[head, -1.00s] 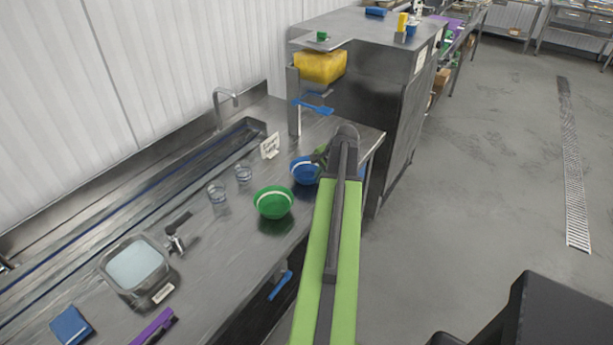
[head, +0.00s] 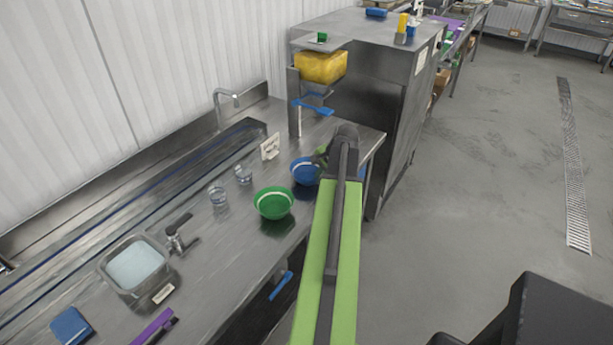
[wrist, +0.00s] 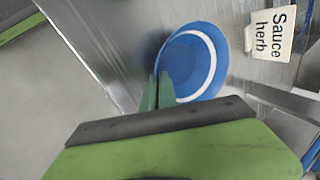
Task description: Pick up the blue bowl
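The blue bowl (head: 302,172) with a white band stands near the far end of the steel counter, partly hidden behind my arm in the head view. In the wrist view the blue bowl (wrist: 190,65) is seen from above, upright and empty. My gripper (wrist: 157,85) is at the bowl's near left edge. Its two green fingers are close together, one on each side of the bowl's wall, and look shut on it. In the head view my gripper (head: 322,157) is mostly hidden by the arm.
A green bowl (head: 274,203) stands close to the blue one. Two clear glasses (head: 218,195) and a small sign (head: 270,147) are behind them; the sign reads "Sauce herb" in the wrist view. A yellow-filled dispenser (head: 320,67) hangs beyond. The counter's edge lies beside my arm.

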